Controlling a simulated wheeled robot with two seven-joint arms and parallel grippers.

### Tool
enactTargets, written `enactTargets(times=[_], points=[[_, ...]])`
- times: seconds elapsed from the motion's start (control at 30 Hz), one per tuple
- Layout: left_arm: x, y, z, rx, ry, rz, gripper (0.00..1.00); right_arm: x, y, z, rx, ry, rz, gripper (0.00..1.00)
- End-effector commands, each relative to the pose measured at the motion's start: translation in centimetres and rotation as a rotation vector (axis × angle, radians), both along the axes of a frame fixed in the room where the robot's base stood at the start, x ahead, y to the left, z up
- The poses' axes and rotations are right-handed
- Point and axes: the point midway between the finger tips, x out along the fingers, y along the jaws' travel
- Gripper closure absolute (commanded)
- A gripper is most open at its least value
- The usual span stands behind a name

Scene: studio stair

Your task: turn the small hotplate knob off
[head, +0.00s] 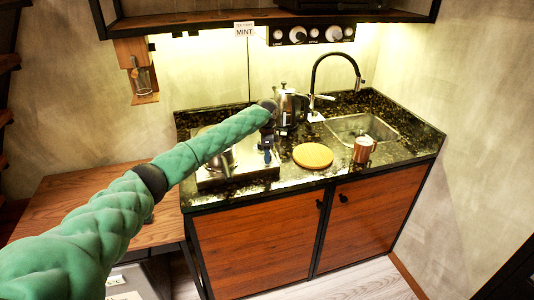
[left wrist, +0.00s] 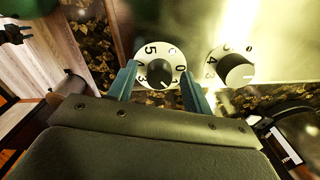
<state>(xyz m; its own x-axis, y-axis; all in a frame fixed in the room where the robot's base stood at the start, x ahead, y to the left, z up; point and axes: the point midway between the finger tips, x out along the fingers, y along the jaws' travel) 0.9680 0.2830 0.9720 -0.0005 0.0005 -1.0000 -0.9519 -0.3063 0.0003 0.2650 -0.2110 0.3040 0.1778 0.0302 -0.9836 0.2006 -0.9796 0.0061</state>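The hotplate (head: 237,181) sits on the left part of the dark counter, partly hidden by my left arm. My left gripper (head: 268,152) points down at its right front. In the left wrist view, a numbered white dial with a black knob (left wrist: 160,72) lies between the fingertips of my left gripper (left wrist: 157,72). The fingers are apart, one on each side of the dial; contact cannot be made out. A second numbered dial with a knob (left wrist: 235,69) is to its right, outside the fingers. Which knob is the small plate's cannot be read. My right gripper is not in view.
A pot (head: 221,160) stands on the hotplate beneath my arm. A round wooden board (head: 313,156), a copper mug (head: 363,151) and the sink (head: 350,129) are to the right. A shelf (head: 190,22) hangs above.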

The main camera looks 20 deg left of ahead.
Motion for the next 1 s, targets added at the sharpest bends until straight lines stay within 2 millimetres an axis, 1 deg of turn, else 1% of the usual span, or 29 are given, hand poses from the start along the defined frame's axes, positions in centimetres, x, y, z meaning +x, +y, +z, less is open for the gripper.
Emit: enactTargets(times=[0.03, 0.17, 0.2, 0.23, 0.43, 0.57, 0.7, 0.87, 1.0], points=[[0.0, 0.0, 0.0, 0.0, 0.0, 0.0, 0.59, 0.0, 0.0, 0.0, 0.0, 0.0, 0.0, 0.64], [0.0, 0.0, 0.0, 0.0, 0.0, 0.0, 0.85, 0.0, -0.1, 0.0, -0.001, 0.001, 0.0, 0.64], [0.0, 0.0, 0.0, 0.0, 0.0, 0.0, 0.93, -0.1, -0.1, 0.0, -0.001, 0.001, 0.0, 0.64], [0.0, 0.0, 0.0, 0.0, 0.0, 0.0, 0.94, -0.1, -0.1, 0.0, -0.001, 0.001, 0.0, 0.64], [0.0, 0.0, 0.1, -0.001, 0.0, 0.011, 0.94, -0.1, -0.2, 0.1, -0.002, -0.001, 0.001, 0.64], [0.0, -0.1, 0.1, -0.002, 0.001, 0.048, 0.94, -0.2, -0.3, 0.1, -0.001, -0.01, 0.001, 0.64], [0.0, 0.0, 0.2, -0.002, 0.002, 0.122, 0.94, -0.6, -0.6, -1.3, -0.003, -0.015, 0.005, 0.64], [-0.1, -0.1, 0.3, -0.002, 0.002, 0.245, 0.94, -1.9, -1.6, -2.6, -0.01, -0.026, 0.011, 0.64], [-0.1, -0.1, 0.3, -0.002, 0.002, 0.374, 0.94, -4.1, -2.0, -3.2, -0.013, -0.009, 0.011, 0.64]])
